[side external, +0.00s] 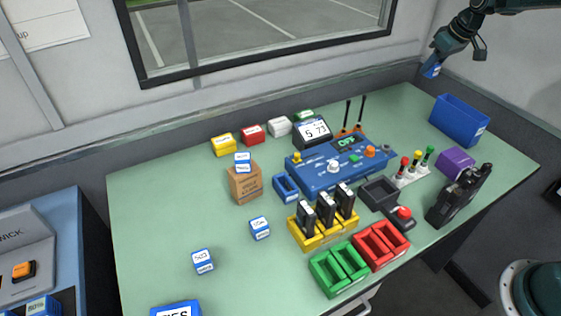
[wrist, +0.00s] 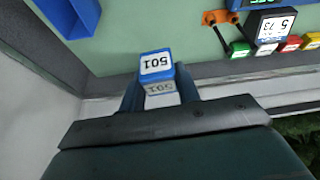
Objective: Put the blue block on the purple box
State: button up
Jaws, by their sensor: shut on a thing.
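My gripper (side external: 434,66) is at the upper right in the side external view, high above the back right of the table. It is shut on a blue block, which shows in the wrist view (wrist: 155,63) with a white label reading 501 between the fingers. In the side external view the held block (side external: 431,71) is small and partly hidden. The purple box (side external: 456,160) stands on the right of the table, well below my gripper and apart from it. A black handset partly covers its front right side.
An open blue bin (side external: 460,119) stands behind the purple box. A black handset (side external: 459,194) stands in front of it. Other blue blocks (side external: 260,228) lie on the left and middle of the table (side external: 150,210). A blue console (side external: 335,165) with knobs fills the centre.

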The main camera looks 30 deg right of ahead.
jog(key=s+r, duration=0.3)
jog(key=s, duration=0.7)
jog(key=m, duration=0.1)
send_over(454, 153)
jog(key=s, duration=0.2)
jog(key=f, duration=1.5)
jog(key=shift+w, duration=0.25)
jog(key=shift+f, duration=1.95)
jog(key=shift+f, duration=0.15)
jog(key=o, duration=1)
jog(key=shift+c, duration=0.2)
